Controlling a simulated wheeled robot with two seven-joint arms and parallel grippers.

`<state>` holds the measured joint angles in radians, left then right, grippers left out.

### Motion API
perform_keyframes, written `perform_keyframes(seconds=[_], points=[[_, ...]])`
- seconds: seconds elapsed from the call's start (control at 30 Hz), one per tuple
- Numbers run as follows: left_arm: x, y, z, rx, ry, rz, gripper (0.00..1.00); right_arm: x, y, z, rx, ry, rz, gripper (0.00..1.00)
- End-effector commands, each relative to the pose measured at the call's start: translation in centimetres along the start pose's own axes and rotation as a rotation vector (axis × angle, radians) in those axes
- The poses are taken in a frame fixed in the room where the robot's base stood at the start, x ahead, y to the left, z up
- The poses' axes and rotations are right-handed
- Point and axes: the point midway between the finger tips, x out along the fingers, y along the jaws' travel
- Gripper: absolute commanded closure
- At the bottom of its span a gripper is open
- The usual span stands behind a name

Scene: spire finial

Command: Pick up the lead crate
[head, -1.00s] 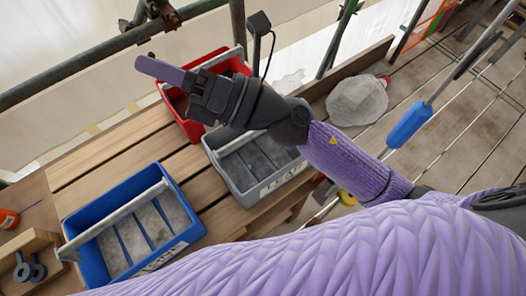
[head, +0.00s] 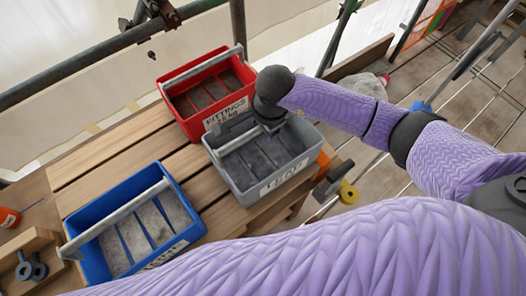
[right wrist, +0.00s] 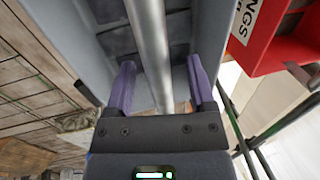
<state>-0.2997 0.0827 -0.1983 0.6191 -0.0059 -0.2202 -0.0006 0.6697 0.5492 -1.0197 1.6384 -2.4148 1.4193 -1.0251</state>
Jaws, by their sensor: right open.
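The lead crate is the grey crate (head: 236,177) with compartments and a partly readable white label on its front, standing on the wooden bench between the red and blue crates. My right gripper (head: 268,128) is above it, pointing down and partly hiding its bar handle. In the right wrist view the open purple fingers (right wrist: 161,88) are on either side of the crate's round grey handle (right wrist: 149,40), with gaps visible. Whether the handle lies fully between the fingertips is hard to tell. My left gripper is not in view.
A red crate (head: 193,127) labelled FITTINGS stands just behind the grey one. A blue crate (head: 99,270) stands to the left at the front. Scaffold poles (head: 90,60) run behind the bench (head: 120,155). A wooden box with dark rings (head: 45,240) sits at far left.

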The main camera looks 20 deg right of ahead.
Motion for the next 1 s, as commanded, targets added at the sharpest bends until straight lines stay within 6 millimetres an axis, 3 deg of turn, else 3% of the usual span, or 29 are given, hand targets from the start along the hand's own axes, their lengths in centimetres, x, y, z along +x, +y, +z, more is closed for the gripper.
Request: perform_keyframes(seconds=[0.2, 0.53, 1.0], points=[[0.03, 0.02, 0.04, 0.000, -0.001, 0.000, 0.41, 0.29, -0.03, 0.02, 0.000, -0.001, -0.002, 0.30], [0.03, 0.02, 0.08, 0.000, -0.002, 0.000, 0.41, 0.26, -0.02, 0.03, 0.001, -0.002, -0.002, 0.98], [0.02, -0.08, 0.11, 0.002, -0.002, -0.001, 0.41, 0.24, -0.03, 0.04, 0.001, -0.002, -0.002, 1.00]])
